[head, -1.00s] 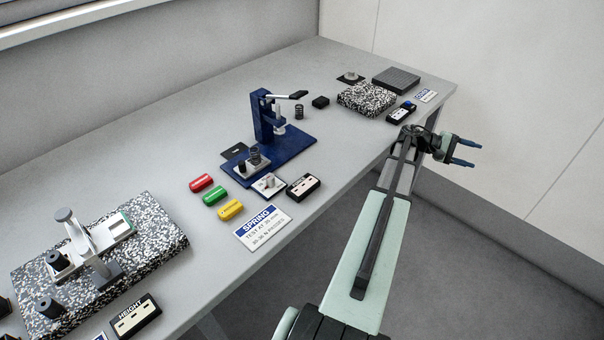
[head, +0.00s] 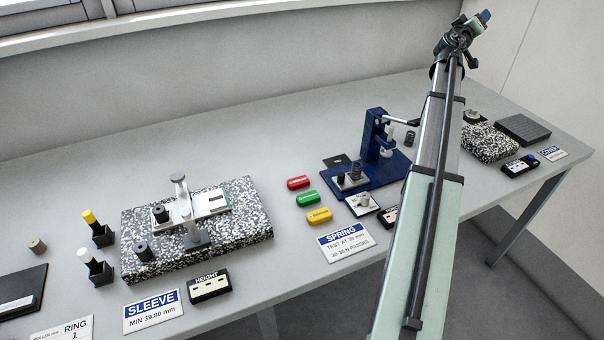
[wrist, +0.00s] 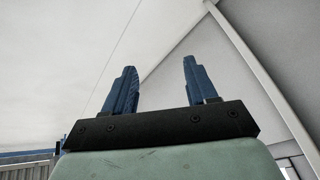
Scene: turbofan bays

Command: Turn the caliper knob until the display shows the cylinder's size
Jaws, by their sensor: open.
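A grey measuring device (head: 205,207), which looks like the caliper, lies on a speckled granite block (head: 248,230) at the left of the head view. It has a light plate with a small dark display, too small to read. A grey round-topped post (head: 179,185) and another post (head: 196,236) stand on it; I cannot tell which is the knob. A dark cylinder (head: 161,213) sits on the device and another (head: 143,250) stands at the block's left. My gripper (head: 485,17) is raised at the top right, far from them. In the wrist view my gripper (wrist: 160,68) is open and empty.
Signs reading SLEEVE (head: 153,311) and SPRING (head: 346,242) and a HEIGHT box (head: 209,286) lie along the front edge. A blue press (head: 378,140) stands mid-bench. Red, green and yellow capsules (head: 307,199) lie beside it. The bench behind the block is clear.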

